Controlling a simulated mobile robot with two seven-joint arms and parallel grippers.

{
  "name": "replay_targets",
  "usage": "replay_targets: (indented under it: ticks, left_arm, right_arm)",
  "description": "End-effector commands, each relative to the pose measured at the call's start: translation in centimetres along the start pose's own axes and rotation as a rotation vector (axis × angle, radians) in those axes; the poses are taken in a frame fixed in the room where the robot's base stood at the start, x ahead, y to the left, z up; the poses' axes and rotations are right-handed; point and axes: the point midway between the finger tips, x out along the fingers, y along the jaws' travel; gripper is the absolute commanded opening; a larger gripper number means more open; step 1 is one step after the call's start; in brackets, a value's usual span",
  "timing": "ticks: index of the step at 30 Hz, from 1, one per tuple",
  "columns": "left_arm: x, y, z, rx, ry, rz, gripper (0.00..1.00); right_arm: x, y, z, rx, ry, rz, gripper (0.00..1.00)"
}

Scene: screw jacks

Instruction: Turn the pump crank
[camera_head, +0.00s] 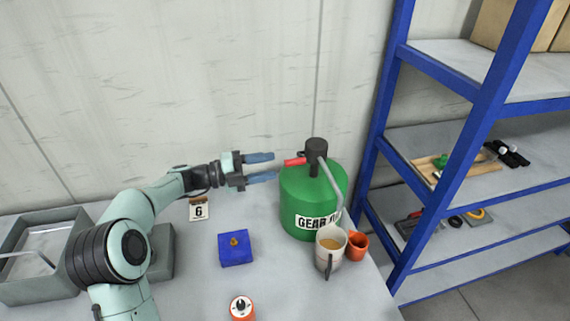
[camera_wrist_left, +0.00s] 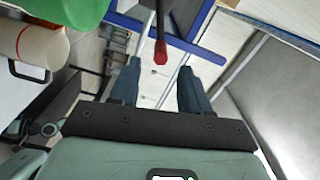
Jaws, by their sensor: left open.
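The pump has a black head (camera_head: 317,150) on top of a green drum (camera_head: 300,192) labelled GEAR, with the rest of the label partly hidden. Its crank has a red handle (camera_head: 295,161) pointing left; its rounded end shows in the left wrist view (camera_wrist_left: 160,52). A grey spout (camera_head: 330,181) slopes down to a mug (camera_head: 321,256) holding brownish liquid. My left gripper (camera_head: 276,167) is open and empty, just left of the red handle. In the left wrist view the handle's end appears between the fingertips (camera_wrist_left: 160,72), and I cannot tell contact. My right gripper is not in view.
An orange cup (camera_head: 357,246) stands right of the mug. A blue block (camera_head: 236,251), an orange dial (camera_head: 242,309) and a card marked 6 (camera_head: 198,211) are on the table. A grey tray (camera_head: 20,290) is at left, a blue shelf (camera_head: 378,130) at right. A wall stands behind.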

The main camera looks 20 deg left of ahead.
Motion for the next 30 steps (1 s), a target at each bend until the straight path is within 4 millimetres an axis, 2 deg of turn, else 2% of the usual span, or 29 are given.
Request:
replay_targets:
  ticks: [3, 10, 30]
  left_arm:
    - [-2.6, 0.0, 0.1, -0.001, -0.004, 0.0, 0.46]
    - [-5.2, -0.1, 0.1, -0.001, -0.002, -0.001, 0.46]
    - [-5.6, -0.1, 0.0, -0.001, 0.0, -0.001, 0.46]
  right_arm:
    - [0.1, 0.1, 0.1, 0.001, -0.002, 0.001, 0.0]
    - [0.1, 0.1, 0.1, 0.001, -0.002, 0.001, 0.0]
    - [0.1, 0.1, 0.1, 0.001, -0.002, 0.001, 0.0]
